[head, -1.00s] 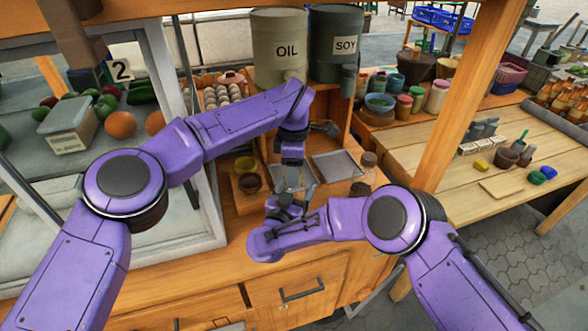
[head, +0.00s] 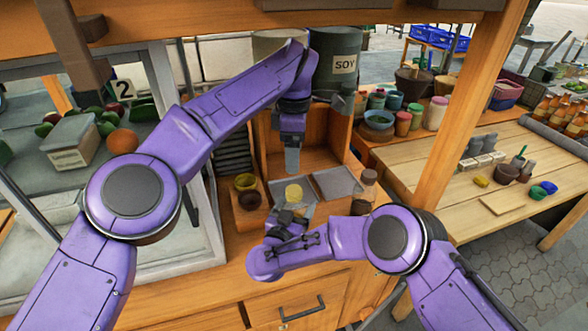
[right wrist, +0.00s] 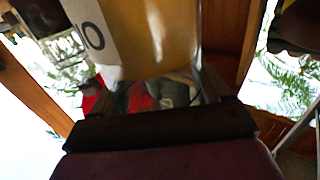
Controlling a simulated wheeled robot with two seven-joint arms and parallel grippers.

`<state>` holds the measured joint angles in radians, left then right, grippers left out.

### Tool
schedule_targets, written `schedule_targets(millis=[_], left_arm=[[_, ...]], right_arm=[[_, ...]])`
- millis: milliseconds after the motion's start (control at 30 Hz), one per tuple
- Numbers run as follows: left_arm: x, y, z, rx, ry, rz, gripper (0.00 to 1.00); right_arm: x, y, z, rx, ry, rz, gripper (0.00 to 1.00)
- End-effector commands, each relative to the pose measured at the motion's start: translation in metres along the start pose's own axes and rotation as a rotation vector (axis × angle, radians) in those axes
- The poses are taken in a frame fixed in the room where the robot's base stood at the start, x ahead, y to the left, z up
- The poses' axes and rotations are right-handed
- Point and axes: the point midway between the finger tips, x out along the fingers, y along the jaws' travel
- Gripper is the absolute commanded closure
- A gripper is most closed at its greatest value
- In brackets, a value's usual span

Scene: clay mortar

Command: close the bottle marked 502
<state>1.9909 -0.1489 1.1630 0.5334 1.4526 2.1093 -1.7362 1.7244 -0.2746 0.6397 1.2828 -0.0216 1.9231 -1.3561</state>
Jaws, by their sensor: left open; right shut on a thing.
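My right gripper (head: 288,217) is shut on a yellow bottle (right wrist: 150,35). In the right wrist view its white label (right wrist: 90,30) is cut by the frame edge, so I cannot read the full number. In the head view the bottle's round yellow part (head: 293,193) shows just above my right gripper. My left gripper (head: 292,162) points down above it, open, with a small gap to the yellow part. Its fingers are small and partly hidden. A brown-capped bottle (head: 369,185) stands to the right. I cannot make out a loose cap.
A grey metal tray (head: 337,182) lies behind to the right. The SOY drum (head: 335,60) stands at the back. The glass case frame (head: 165,100) is close to my left arm.

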Motion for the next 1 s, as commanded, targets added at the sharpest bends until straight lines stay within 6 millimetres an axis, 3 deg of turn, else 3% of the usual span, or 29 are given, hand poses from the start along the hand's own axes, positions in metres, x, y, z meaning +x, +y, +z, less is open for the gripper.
schedule_targets(millis=[133, 400, 433, 500, 767, 1000], left_arm=[[-0.01, 0.0, 0.0, -0.001, 0.0, 0.0, 0.25], [-0.011, 0.0, 0.0, 0.0, -0.001, -0.001, 0.25], [-0.011, 0.0, 0.0, 0.0, -0.001, -0.001, 0.25], [-0.011, 0.0, 0.0, 0.0, -0.001, -0.001, 0.25], [-0.01, 0.0, 0.0, 0.0, -0.001, -0.001, 0.25], [0.003, 0.0, 0.0, 0.0, -0.001, -0.001, 0.25]], right_arm=[[0.0, 0.0, 0.0, 0.0, 0.001, 0.0, 1.0], [0.0, 0.0, -0.001, 0.0, 0.001, 0.0, 1.0], [0.0, 0.0, -0.001, 0.0, 0.001, 0.0, 0.14], [0.0, 0.0, -0.001, 0.0, 0.001, 0.0, 0.0], [-0.003, -0.001, 0.0, 0.001, 0.001, -0.001, 0.0], [-0.047, -0.002, 0.002, 0.0, 0.002, -0.006, 0.0]])
